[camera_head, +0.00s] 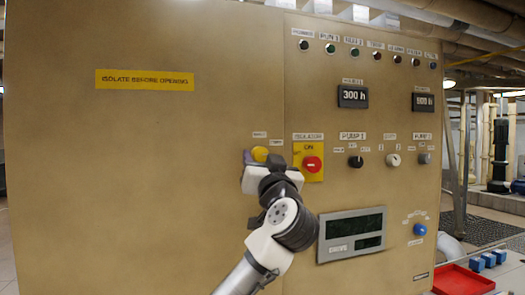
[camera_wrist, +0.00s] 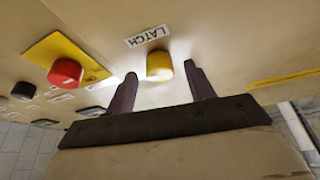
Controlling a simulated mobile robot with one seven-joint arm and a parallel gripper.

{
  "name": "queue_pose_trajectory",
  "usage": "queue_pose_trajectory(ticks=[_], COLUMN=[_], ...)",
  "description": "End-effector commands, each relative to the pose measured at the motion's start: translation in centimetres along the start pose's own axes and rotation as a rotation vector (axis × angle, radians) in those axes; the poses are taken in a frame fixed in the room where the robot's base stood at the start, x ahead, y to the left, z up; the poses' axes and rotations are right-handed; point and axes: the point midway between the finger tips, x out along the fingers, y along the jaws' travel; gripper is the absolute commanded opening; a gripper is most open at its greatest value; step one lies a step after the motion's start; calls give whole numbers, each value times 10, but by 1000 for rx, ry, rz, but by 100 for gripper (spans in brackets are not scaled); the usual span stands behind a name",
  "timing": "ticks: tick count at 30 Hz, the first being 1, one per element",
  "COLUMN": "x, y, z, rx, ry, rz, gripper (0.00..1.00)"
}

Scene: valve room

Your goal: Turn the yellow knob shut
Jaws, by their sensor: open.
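The yellow knob (camera_wrist: 159,66) sticks out of the tan panel and sits beside a label reading LATCH in the wrist view. In the head view the yellow knob (camera_head: 260,153) shows just above my gripper, which hides its lower part. My gripper (camera_wrist: 160,80) is open, with one dark finger to each side of the knob's position in the picture. I see a gap between each finger and the knob; I cannot tell whether the fingertips reach past its face. In the head view my gripper (camera_head: 268,158) is at the panel, left of the red isolator switch.
The red isolator knob (camera_head: 312,164) on its yellow plate (camera_head: 302,149) is close on the right. Black, white and grey knobs and a blue knob (camera_head: 420,229) are farther right. A red tray (camera_head: 463,281) and blue blocks (camera_head: 489,260) lie at lower right.

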Motion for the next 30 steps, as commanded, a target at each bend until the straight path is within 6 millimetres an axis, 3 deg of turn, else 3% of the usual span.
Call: queue_pose_trajectory(ticks=[11,21,30], x=[6,6,5], y=[0,0,2], z=[0,0,3], rx=[1,0,-31], ry=[1,1,1], rz=[1,0,-10], gripper=[54,9,9])
